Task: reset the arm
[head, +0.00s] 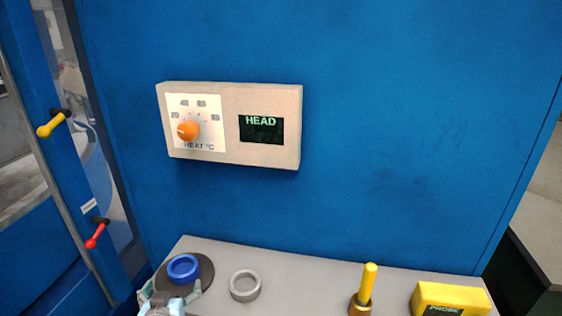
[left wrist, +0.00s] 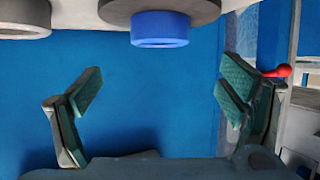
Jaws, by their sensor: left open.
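My left gripper (head: 168,294) is at the bottom left of the head view, just in front of a blue ring (head: 183,268). In the left wrist view the two green-padded fingers of the left gripper (left wrist: 160,88) are wide apart with nothing between them. The blue ring (left wrist: 159,29) shows past the fingertips there, apart from them. It rests on a dark round disc (head: 206,274) on the grey shelf. My right gripper is in neither view.
The grey shelf (head: 310,272) also bears a grey ring (head: 234,288), a yellow peg (head: 369,283) in a brass base and a yellow probe block (head: 450,296). A blue panel (head: 400,130) behind carries a control box (head: 231,153) with an orange dial (head: 188,130). Yellow (head: 51,124) and red (head: 96,236) handles are left.

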